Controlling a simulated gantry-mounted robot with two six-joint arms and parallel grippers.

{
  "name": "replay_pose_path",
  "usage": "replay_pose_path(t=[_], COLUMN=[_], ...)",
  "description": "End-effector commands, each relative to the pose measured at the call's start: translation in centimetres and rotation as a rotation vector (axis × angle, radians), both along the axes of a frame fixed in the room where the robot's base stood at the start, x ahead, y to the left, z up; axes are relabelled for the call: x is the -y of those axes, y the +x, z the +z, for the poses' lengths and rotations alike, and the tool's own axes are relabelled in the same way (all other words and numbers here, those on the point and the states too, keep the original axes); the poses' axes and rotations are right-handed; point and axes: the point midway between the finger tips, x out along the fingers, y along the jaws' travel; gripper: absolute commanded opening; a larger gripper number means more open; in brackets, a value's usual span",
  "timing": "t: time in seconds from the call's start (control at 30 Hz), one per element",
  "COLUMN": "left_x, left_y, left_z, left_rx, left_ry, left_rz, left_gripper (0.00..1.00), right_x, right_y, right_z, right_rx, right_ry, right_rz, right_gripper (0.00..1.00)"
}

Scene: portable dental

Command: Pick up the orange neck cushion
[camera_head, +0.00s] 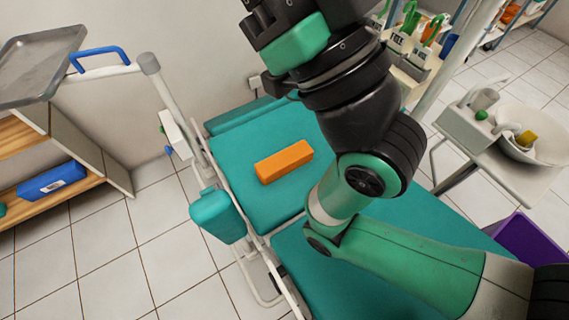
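The orange neck cushion (284,162) is a small rectangular block. It lies flat on the teal dental chair (239,176), on the upper padded section. One of my arms, green and black, comes in from the lower right and rises to the top centre of the view, passing to the right of the cushion. Its gripper fingers are not visible, as the arm runs out at the top edge. My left gripper is not in view. Nothing touches the cushion.
A metal tray (38,66) stands at the upper left, above a wooden shelf with a blue case (51,181). A teal armrest (217,215) borders the chair's left side. A white basin (530,140) and a purple bin (527,249) are at the right.

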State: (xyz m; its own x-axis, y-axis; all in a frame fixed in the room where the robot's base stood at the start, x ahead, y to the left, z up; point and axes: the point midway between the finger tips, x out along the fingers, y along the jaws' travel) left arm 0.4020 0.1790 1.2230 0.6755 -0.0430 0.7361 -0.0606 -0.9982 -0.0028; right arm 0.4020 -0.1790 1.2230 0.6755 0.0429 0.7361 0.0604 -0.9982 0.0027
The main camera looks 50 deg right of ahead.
Motion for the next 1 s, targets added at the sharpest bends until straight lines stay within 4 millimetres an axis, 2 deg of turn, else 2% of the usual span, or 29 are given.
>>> replay_pose_path(t=[0.43, 0.7, 1.0], left_x=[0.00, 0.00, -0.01], left_y=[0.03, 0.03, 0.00], left_z=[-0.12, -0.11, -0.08], left_rx=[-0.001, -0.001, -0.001], left_ry=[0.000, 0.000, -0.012], left_rz=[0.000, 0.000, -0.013], left_gripper=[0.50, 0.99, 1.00], right_x=[0.00, 0.00, 0.00], right_y=[0.02, 0.03, 0.03], right_z=[-0.11, -0.11, -0.11], right_rx=[-0.001, -0.001, -0.001], right_ry=[0.000, 0.000, 0.000], right_rz=[0.000, 0.000, 0.000], right_gripper=[0.50, 0.50, 0.50])
